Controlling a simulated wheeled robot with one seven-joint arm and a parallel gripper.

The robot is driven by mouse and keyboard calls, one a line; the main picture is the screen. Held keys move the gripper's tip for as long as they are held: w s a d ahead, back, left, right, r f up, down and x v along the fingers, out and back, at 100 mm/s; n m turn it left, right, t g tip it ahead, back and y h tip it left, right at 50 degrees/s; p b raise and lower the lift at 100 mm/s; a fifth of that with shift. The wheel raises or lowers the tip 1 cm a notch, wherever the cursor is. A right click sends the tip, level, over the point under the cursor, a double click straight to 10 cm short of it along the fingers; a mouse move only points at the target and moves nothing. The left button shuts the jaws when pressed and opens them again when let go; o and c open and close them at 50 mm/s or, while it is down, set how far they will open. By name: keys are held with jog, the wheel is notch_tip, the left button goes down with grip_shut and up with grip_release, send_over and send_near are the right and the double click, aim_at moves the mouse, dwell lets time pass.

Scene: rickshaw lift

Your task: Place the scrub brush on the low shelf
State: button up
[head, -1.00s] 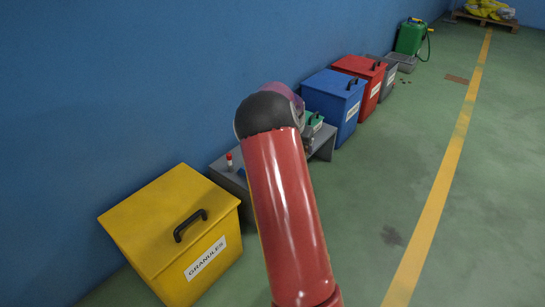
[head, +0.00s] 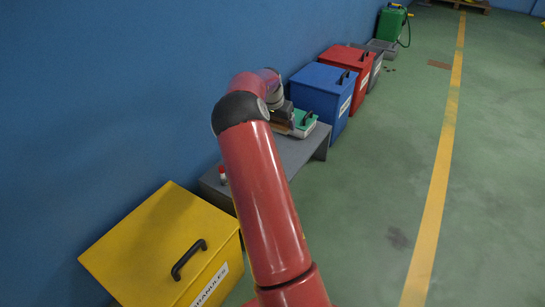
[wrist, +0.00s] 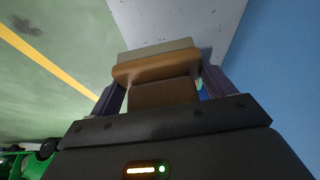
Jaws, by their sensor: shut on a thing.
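The scrub brush has a brown wooden body (wrist: 158,73) and a pale grey-beige bristle block, seen in the wrist view. My gripper (wrist: 163,90) is shut on it, with one dark finger on each side. The low shelf is a grey bench along the blue wall; its top (head: 300,150) shows bare in the head view. Its pale top (wrist: 175,18) also shows beyond the brush in the wrist view. In the head view my gripper is over the shelf's far part, partly hidden by my arm. I cannot tell whether the brush touches the shelf.
A green case (head: 304,124) with a dark handle sits at the shelf's far end, close beside my gripper. A small red-and-white item (head: 223,174) stands at the near end. A yellow bin (head: 165,250) is in front; blue (head: 320,92) and red (head: 345,68) bins stand beyond.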

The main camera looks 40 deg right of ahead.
notch_tip(320, 180, down, 16)
jog(key=shift+f+b, duration=0.1)
jog(key=shift+b, duration=1.1)
jog(key=o, duration=1)
jog(key=p+v, duration=0.2)
jog(key=v, duration=1)
jog(key=s+a+r+n+t+y, duration=0.1)
jog(key=s+a+r+n+y, duration=0.15)
jog(key=s+a+r, duration=0.55)
jog(key=s+a+r+n+t+y, duration=0.1)
jog(key=s+a+r+n+y, duration=0.2)
jog(key=a+r, duration=0.8)
jog(key=s+a+n, duration=0.2)
jog(key=s+a, duration=0.2)
jog(key=s, duration=0.4)
jog(key=s+a+r+n+t+h, duration=0.1)
jog(key=s+a+n, duration=0.2)
jog(key=s+a, duration=0.2)
jog(key=s+a+n, duration=0.2)
jog(key=s+a, duration=0.3)
jog(key=s, duration=0.5)
jog(key=shift+s+a+r+t+h, duration=0.15)
jog(key=shift+s+t+h, duration=0.15)
jog(key=shift+s, duration=0.1)
